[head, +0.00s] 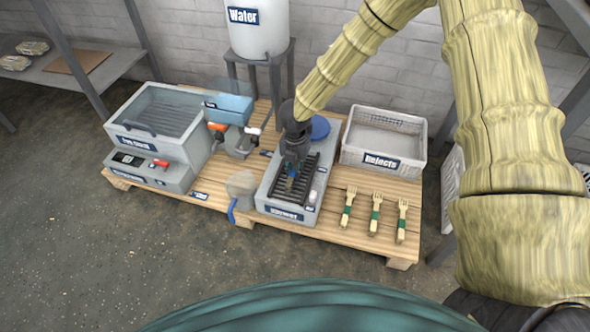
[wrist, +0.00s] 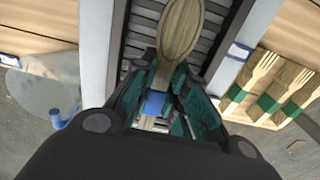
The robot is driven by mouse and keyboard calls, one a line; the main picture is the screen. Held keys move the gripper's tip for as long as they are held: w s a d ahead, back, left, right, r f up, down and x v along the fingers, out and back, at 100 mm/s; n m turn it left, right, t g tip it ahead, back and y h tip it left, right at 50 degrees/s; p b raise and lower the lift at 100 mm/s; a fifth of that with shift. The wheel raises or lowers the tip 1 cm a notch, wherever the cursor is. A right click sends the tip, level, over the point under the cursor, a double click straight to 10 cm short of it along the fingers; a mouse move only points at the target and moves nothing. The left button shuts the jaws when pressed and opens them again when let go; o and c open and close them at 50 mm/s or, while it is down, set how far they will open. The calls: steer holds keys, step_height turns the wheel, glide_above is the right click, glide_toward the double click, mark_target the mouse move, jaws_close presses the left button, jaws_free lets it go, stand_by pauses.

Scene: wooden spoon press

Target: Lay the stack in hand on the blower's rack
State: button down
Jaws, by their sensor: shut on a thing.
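My gripper (head: 292,165) is over the blower (head: 287,215), a grey box with a dark slatted rack (head: 312,177) on top. In the wrist view my gripper (wrist: 160,97) is shut on the stack (wrist: 181,28), wooden spoons with a blue band round the handles. The spoon bowl points away from my gripper, along the rack (wrist: 139,32). The stack lies over the slats; I cannot tell whether it touches them. In the head view my gripper hides most of it. How many spoons it holds is not clear.
Green-banded wooden forks (head: 375,213) lie right of the blower. A grey Rejects crate (head: 383,140) stands behind them. A translucent paddle with a blue handle (head: 240,188) is left of the blower. A labelled basin (head: 158,115) stands further left. A water tank (head: 258,30) is behind.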

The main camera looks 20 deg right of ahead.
mark_target(295, 168)
steer(key=shift+f, duration=0.1)
steer(key=c, duration=1.4)
jaws_free()
step_height(295, 168, up, 12)
steer(key=p, duration=0.5)
steer(key=shift+p, duration=0.3)
